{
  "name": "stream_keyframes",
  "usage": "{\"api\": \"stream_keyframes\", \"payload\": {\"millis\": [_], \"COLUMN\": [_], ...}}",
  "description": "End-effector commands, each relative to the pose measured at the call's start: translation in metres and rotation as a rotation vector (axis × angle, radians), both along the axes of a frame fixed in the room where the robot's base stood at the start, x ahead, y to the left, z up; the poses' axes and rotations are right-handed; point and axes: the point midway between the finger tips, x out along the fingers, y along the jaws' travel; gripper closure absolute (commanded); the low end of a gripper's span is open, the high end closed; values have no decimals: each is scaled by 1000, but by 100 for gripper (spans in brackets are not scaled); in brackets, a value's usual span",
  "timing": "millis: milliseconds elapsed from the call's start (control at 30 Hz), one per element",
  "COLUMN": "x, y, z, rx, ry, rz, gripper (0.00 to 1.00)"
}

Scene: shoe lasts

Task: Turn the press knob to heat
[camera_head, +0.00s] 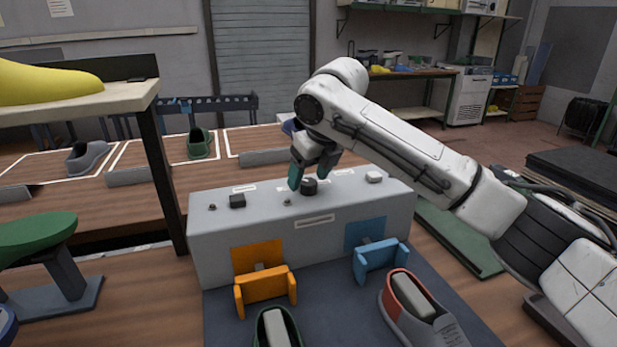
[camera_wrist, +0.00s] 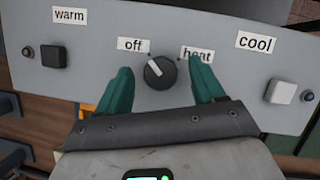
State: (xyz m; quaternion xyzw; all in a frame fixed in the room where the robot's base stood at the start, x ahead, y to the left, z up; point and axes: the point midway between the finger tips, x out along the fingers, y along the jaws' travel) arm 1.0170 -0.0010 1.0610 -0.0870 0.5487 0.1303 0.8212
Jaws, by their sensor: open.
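The press knob (camera_wrist: 160,72) is round and dark with a white pointer line, on top of the grey press box (camera_head: 215,245). In the wrist view its line slants up and left, toward the "off" label (camera_wrist: 133,45). The "heat" label (camera_wrist: 198,56) is to the knob's upper right, partly covered by a finger. My gripper (camera_wrist: 160,64) is open, with one teal finger on each side of the knob and a visible gap to both. In the head view the knob (camera_head: 309,187) shows just below my gripper (camera_head: 313,173). I cannot tell how far the fingertips reach down beside it.
A black button (camera_wrist: 53,56) sits by the "warm" label and a white button (camera_wrist: 280,91) by "cool". Orange (camera_head: 265,288) and blue (camera_head: 380,258) holders stand before the box, with shoes near them. A post and shelf (camera_head: 95,105) rise at left.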

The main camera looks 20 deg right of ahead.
Motion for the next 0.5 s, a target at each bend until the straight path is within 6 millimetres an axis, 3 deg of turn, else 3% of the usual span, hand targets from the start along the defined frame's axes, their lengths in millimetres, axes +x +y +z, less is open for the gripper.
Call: {"api": "stream_keyframes", "payload": {"millis": [433, 500], "x": [4, 4], "y": [1, 1], "z": [-10, -10], "rx": [0, 0], "ry": [0, 0], "rz": [0, 0], "gripper": [32, 39]}}
